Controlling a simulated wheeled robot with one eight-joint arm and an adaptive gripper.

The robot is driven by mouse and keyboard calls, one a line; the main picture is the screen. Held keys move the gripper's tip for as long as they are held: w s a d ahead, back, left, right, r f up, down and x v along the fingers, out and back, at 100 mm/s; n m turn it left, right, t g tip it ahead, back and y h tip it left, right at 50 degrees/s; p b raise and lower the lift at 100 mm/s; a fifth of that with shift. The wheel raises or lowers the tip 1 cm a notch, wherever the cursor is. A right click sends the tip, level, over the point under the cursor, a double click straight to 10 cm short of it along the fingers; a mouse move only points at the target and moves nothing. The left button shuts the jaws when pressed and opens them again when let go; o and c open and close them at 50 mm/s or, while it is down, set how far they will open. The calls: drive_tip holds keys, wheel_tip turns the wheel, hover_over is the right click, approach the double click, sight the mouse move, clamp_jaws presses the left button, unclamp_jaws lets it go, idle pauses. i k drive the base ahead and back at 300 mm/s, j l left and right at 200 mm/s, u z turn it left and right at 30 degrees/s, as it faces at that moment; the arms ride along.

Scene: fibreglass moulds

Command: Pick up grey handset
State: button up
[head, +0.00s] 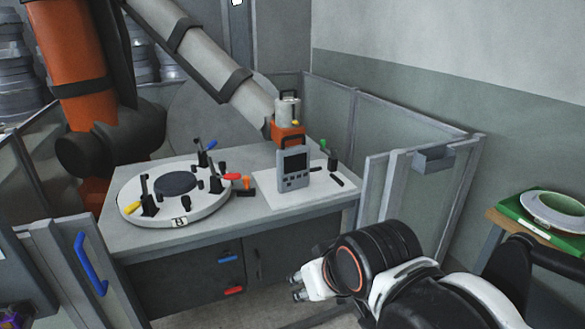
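The grey handset (294,169) stands upright on a white sheet (263,190) on the grey worktable. It has a dark screen and small buttons below it, and its front faces me. My gripper (298,286) is in the lower middle of the head view, in front of the table's right part and lower in the picture than the handset. Its two small grey tips show apart, with nothing between them. The gripper is clear of the handset. My wrist hides part of the floor.
A round white mould (132,204) with black clamps fills the table's left part. Metal fence panels (375,199) border the right side. A large orange arm (72,45) reaches over the back.

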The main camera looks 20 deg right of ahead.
sight(294, 162)
drive_tip(key=i+l, duration=0.1)
drive_tip(key=l, duration=0.2)
drive_tip(key=i+l, duration=0.15)
drive_tip(key=l, duration=0.2)
drive_tip(key=i+l+u, duration=0.1)
drive_tip(key=l, duration=0.2)
drive_tip(key=i+l, duration=0.1)
drive_tip(key=l, duration=0.2)
drive_tip(key=i+l, duration=0.15)
drive_tip(key=l, duration=0.2)
drive_tip(key=i+l, duration=0.2)
drive_tip(key=i+l+u, duration=0.1)
drive_tip(key=l, duration=0.35)
drive_tip(key=i+l, duration=0.2)
drive_tip(key=l, duration=0.15)
drive_tip(key=i+l, duration=0.15)
drive_tip(key=l, duration=0.15)
drive_tip(key=i, duration=0.2)
drive_tip(key=u, duration=0.05)
